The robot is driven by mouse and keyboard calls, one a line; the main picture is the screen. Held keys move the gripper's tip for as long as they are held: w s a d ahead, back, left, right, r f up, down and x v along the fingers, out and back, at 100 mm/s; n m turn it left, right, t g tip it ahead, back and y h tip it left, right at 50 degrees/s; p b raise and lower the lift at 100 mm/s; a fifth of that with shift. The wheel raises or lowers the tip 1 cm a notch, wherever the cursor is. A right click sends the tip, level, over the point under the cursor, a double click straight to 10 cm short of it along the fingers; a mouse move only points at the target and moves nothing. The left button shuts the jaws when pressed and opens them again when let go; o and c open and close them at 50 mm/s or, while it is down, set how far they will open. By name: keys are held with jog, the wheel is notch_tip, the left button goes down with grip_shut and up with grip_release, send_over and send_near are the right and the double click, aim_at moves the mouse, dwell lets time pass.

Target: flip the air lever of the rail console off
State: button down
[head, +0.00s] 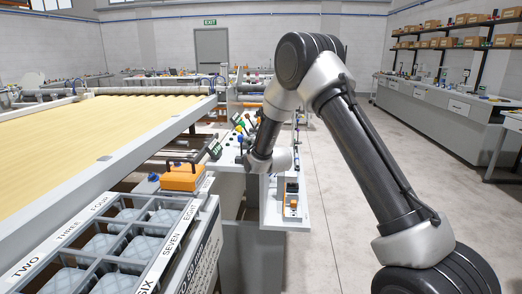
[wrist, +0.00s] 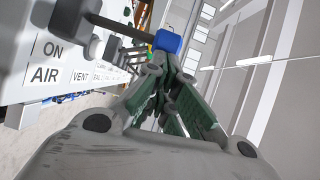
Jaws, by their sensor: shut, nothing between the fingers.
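The rail console (head: 228,160) is a pale panel with several coloured-knob levers, left of my forearm in the head view. In the wrist view, its panel (wrist: 18,62) fills the upper left, with the labels ON and AIR. A lever with a dark shaft and blue knob (wrist: 167,41) sticks out beside these labels, toward the picture's right. My gripper (wrist: 163,62) is shut and empty, with its fingertips just below the blue knob. I cannot tell whether they touch it. In the head view my arm hides the fingers.
More levers and labels, one reading VENT (wrist: 80,76), line up beyond the blue-knobbed lever. An orange box (head: 183,178) and a divided tray (head: 165,228) with grey-blue packs stand at the near left. The quilting bed (head: 85,135) lies left. The floor (head: 325,215) at right is clear.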

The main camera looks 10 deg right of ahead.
aim_at(240, 137)
jog(key=shift+n+g, duration=0.6)
jog(key=shift+n, duration=0.3)
jog(key=shift+w+a+r, duration=0.15)
jog(key=shift+w+a, duration=0.05)
jog(key=shift+a, duration=0.5)
jog(key=shift+w+a+r, duration=0.15)
jog(key=shift+w+a, duration=0.1)
jog(key=shift+a, duration=0.4)
jog(key=shift+w+a+r, duration=0.15)
jog(key=shift+w+a, duration=0.05)
jog(key=shift+a, duration=0.6)
